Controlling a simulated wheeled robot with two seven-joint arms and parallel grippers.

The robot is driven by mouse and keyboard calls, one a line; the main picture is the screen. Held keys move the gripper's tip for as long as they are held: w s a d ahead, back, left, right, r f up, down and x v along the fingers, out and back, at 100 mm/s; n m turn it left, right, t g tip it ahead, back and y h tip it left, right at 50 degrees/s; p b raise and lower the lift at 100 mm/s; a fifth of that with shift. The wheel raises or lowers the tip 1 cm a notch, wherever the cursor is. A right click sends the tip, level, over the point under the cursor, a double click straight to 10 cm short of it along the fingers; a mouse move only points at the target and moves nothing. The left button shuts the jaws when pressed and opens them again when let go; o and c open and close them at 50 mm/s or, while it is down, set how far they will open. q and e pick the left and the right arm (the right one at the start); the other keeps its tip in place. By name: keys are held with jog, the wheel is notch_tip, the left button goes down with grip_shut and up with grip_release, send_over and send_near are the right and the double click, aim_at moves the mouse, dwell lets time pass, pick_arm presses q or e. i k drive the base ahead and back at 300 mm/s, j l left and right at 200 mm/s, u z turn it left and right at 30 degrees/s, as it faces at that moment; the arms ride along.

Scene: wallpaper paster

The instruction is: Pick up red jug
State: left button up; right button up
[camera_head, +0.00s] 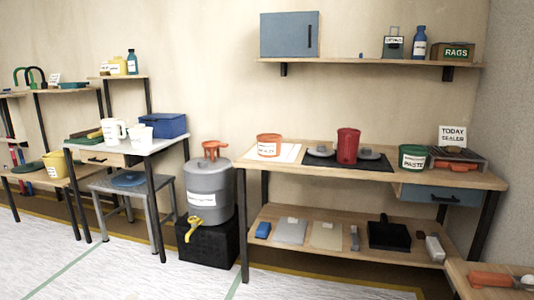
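A red jug (347,146) stands upright on the wooden workbench (300,158) in the camera_head view. It stands on or at a black mat (375,164), between grey round things on its left and right. Whether it has a handle is too small to tell. Neither of my grippers shows in this view.
An orange tub (269,146) stands left of the jug, and a green paste bucket (412,157) stands to its right. A shelf (365,61) hangs above the bench. A grey water barrel (209,186) stands on a black block at left. The pale floor in front is clear.

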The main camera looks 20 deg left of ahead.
aim_at(348, 139)
jog(key=i+l, duration=0.1)
jog(key=i, duration=2.65)
